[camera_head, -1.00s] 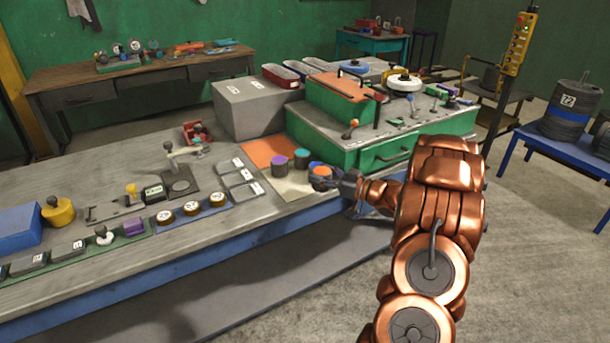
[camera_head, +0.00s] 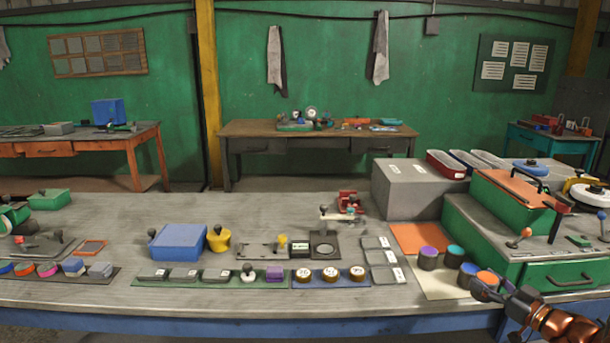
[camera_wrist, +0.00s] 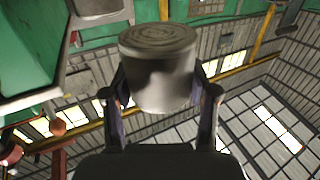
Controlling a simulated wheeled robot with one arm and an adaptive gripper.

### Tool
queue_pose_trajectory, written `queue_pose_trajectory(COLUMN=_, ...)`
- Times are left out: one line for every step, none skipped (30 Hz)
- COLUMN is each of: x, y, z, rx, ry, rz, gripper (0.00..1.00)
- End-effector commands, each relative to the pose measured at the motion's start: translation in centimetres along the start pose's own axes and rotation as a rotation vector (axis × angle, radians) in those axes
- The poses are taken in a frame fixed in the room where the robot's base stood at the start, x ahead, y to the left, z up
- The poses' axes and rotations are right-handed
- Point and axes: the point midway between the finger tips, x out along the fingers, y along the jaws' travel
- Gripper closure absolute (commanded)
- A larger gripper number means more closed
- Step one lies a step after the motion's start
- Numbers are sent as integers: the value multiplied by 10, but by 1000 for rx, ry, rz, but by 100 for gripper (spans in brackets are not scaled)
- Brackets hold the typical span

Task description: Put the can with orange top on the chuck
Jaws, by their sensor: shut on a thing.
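The can with orange top (camera_head: 487,278) is at the right end of the front bench, in my gripper (camera_head: 488,288). In the wrist view the grey can body (camera_wrist: 158,75) sits between both fingers (camera_wrist: 160,100), with one plain ridged end showing; its orange top is hidden there. I cannot tell whether the can touches the mat under it. A dark square plate with a round disc (camera_head: 324,248) lies left of the gripper, mid-bench, with a small lever device behind it; it may be the chuck, but I cannot tell for sure.
Blue-topped (camera_head: 467,275), purple-topped (camera_head: 428,258) and teal-topped (camera_head: 455,256) cans stand close by the held can. A green drawer cabinet (camera_head: 540,272) is to the right.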

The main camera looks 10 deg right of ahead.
Motion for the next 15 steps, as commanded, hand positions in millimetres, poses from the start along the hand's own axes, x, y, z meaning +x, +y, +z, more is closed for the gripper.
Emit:
queue_pose_trajectory(x=16, y=-4, z=-4, rx=-2, ry=0, rz=0, gripper=85)
queue_pose_trajectory(x=26, y=-4, z=-6, rx=-2, ry=-1, rz=6, gripper=85)
queue_pose_trajectory(x=38, y=-6, z=-9, rx=-2, ry=-2, rz=13, gripper=85)
queue_pose_trajectory(x=48, y=-8, z=-11, rx=-3, ry=-2, rz=19, gripper=85)
queue_pose_trajectory(x=57, y=-9, z=-13, rx=-3, ry=-2, rz=25, gripper=85)
queue_pose_trajectory(x=69, y=-12, z=-16, rx=-3, ry=-1, rz=32, gripper=85)
queue_pose_trajectory(x=78, y=-14, z=-18, rx=-3, ry=-1, rz=38, gripper=85)
queue_pose_trajectory(x=87, y=-16, z=-20, rx=-2, ry=0, rz=45, gripper=85)
queue_pose_trajectory(x=98, y=-19, z=-23, rx=-2, ry=0, rz=52, gripper=85)
queue_pose_trajectory(x=106, y=-22, z=-24, rx=-1, ry=0, rz=60, gripper=85)
queue_pose_trajectory(x=114, y=-24, z=-26, rx=0, ry=-1, rz=67, gripper=85)
queue_pose_trajectory(x=125, y=-28, z=-28, rx=0, ry=-2, rz=76, gripper=85)
queue_pose_trajectory(x=133, y=-31, z=-30, rx=1, ry=-3, rz=82, gripper=85)
queue_pose_trajectory(x=141, y=-34, z=-32, rx=1, ry=-3, rz=89, gripper=85)
queue_pose_trajectory(x=151, y=-39, z=-35, rx=0, ry=-2, rz=96, gripper=85)
